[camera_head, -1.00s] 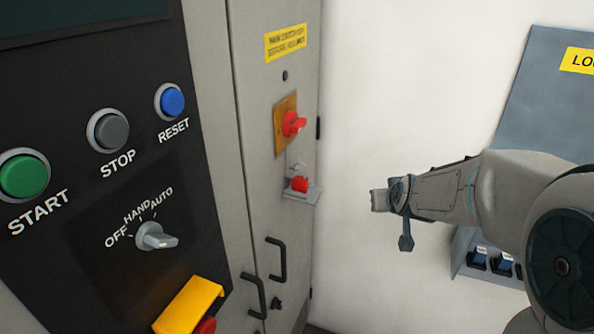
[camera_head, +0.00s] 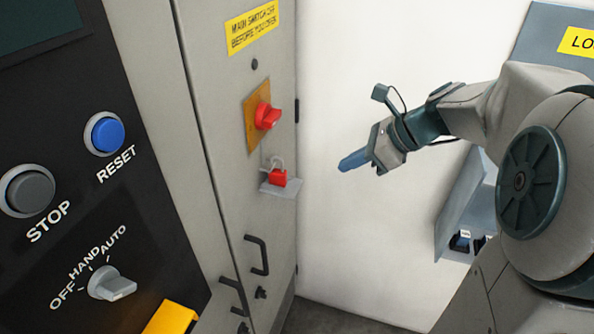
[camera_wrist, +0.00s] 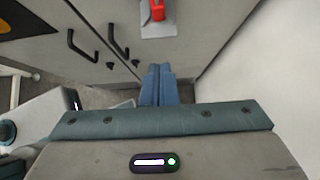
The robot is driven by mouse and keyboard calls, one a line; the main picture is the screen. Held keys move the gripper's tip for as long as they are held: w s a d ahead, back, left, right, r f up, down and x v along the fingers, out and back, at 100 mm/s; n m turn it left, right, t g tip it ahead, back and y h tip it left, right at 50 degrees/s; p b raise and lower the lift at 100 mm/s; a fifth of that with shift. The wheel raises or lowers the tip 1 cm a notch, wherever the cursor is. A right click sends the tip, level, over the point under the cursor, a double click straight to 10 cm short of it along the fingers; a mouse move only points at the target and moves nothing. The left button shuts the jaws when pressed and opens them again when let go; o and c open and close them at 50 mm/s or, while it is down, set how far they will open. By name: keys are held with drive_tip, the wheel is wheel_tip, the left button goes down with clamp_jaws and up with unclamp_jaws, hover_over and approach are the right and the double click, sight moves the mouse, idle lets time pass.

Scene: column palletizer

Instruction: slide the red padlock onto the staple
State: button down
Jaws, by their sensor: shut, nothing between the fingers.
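The red padlock (camera_head: 278,178) sits at the small grey shelf (camera_head: 285,189) on the cabinet side, with its pale shackle (camera_head: 275,163) upward. Whether the shackle is on a staple is too small to tell, and I cannot make out the staple clearly. In the wrist view the padlock (camera_wrist: 157,10) is at the top edge, above the shelf's grey plate (camera_wrist: 157,31). My gripper (camera_head: 343,165) is shut and empty, to the right of the padlock and apart from it. Its blue fingers (camera_wrist: 160,70) lie together in the wrist view.
A red rotary switch (camera_head: 266,116) on a yellow plate is above the padlock. Black door handles (camera_head: 257,255) stick out below it. A control panel with a blue button (camera_head: 104,133) is at left. Free room lies before the white wall (camera_head: 350,60).

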approach(286, 182)
wheel_tip(286, 182, down, 4)
drive_tip(key=a+p, duration=0.1)
drive_tip(key=w+a, duration=0.1)
drive_tip(key=a, duration=0.1)
drive_tip(key=shift+p, duration=0.35)
drive_tip(key=shift+w+a+f, duration=0.1)
drive_tip(key=shift+w+a, duration=0.05)
drive_tip(key=shift+a, duration=0.3)
drive_tip(key=shift+w, duration=0.15)
